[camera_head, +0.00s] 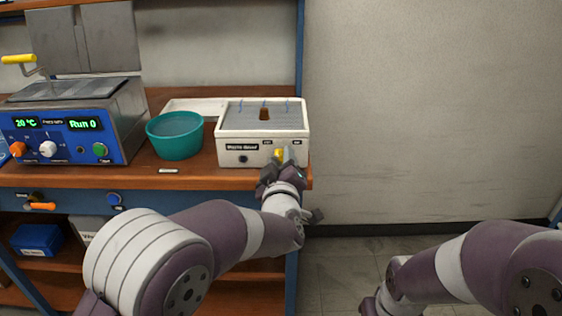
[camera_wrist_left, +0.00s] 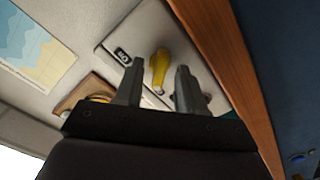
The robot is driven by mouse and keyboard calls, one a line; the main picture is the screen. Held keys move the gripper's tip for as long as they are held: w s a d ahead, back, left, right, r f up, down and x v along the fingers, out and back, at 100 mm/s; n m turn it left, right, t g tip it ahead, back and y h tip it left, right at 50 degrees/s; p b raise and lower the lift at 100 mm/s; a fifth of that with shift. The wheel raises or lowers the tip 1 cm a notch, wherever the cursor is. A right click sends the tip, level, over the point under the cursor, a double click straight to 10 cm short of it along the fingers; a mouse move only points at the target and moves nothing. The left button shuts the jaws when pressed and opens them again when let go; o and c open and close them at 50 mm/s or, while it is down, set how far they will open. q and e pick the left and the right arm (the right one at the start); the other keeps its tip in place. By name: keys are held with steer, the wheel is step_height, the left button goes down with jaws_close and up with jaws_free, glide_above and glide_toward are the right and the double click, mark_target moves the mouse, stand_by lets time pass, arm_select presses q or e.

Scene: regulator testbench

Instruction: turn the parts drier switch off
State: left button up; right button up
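The parts drier (camera_head: 238,147) is a white box with a grey slotted top, standing at the right end of the bench. Its yellow switch (camera_head: 279,154) is on the right of the front face, partly hidden by my left gripper (camera_head: 281,165). In the left wrist view the yellow switch lever (camera_wrist_left: 159,68) shows between the two fingers (camera_wrist_left: 156,88), beside a small dark label (camera_wrist_left: 123,57). The fingers stand apart, one on each side of the lever, and contact is not clear. My right arm shows at lower right in the head view, its gripper not clearly visible.
A teal bowl (camera_head: 175,137) stands left of the drier. Further left is a blue-fronted machine (camera_head: 70,138) with green displays, knobs and a yellow-handled lid. The floor right of the bench is free.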

arm_select(q)
steer(key=s+p, duration=0.1)
steer(key=s, duration=1.1)
steer(key=shift+s, duration=0.35)
